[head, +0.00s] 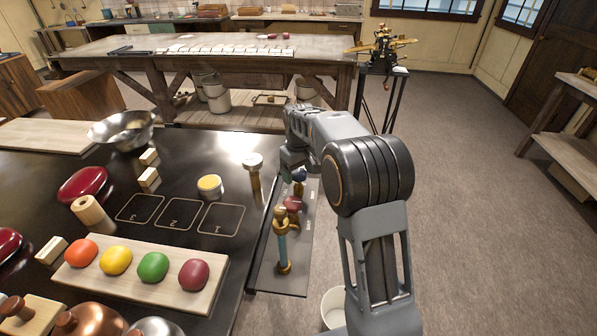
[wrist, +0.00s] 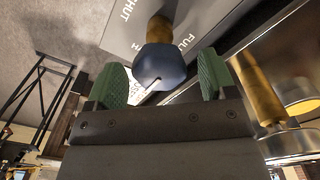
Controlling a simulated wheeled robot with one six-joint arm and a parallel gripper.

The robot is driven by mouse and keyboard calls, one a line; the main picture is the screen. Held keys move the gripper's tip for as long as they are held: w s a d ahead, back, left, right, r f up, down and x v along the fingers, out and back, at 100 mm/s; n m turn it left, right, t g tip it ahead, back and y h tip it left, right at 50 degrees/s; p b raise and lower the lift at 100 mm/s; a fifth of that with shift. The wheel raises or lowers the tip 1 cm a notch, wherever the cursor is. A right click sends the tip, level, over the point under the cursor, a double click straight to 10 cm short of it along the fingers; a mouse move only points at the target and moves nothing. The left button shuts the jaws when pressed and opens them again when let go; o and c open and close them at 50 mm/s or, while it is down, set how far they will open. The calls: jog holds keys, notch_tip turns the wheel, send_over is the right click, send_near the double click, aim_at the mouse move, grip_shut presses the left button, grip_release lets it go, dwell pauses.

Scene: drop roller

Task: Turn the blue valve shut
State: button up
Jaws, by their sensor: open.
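The blue valve (wrist: 160,66) is a dark blue knob on a brass stem, set on a grey panel (wrist: 125,25). The panel carries the letters "HUT" and "FUL", partly cut off or covered. A pale line shows at the knob's near edge. My gripper (wrist: 160,80) is open, with one green finger pad on each side of the knob and a visible gap at both sides. In the head view the blue valve (head: 299,175) shows at the panel's far end, partly hidden by my arm; the fingers are hard to make out there.
A red valve (head: 293,204) and a brass tap with a blue pipe (head: 282,243) stand nearer on the same panel. Open floor (head: 460,200) lies to the right.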

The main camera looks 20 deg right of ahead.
jog(key=c, duration=0.9)
jog(key=shift+m, duration=0.4)
jog(key=m+p, duration=0.1)
jog(key=m, duration=0.1)
jog(key=shift+r+m+p, duration=0.1)
jog(key=shift+m+p, duration=0.2)
jog(key=shift+m, duration=0.1)
jog(key=m+p, duration=0.1)
jog(key=m, duration=0.4)
jog(key=shift+m, duration=0.3)
jog(key=m+p, duration=0.1)
jog(key=m, duration=0.3)
jog(key=shift+m+p, duration=0.45)
jog(key=shift+m, duration=1.95)
